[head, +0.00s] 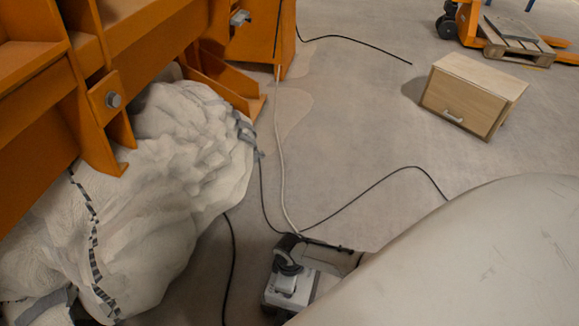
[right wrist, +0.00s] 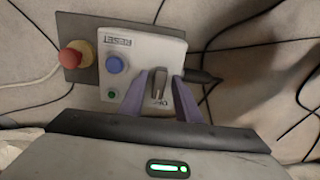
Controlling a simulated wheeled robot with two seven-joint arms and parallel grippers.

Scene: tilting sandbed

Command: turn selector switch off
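The control box (right wrist: 121,50) shows in the right wrist view as a pale panel on a dark plate. Its grey selector switch (right wrist: 159,82) is a raised knob at the panel's right side, pointing roughly up and down in the picture. My right gripper (right wrist: 163,88) is open, with one purple finger on each side of the knob. I cannot tell whether either finger touches it. The fingers partly cover the panel and its lettering near the knob. In the head view my right arm hides much of the area around the box. My left gripper is not in view.
Beside the switch are a blue button (right wrist: 115,65), a green button (right wrist: 112,94) and a red emergency stop (right wrist: 75,56). Black cables lie across the floor. An orange frame (head: 85,75) and white sack (head: 165,190) stand left. A wooden cabinet (head: 465,98) stands upper right.

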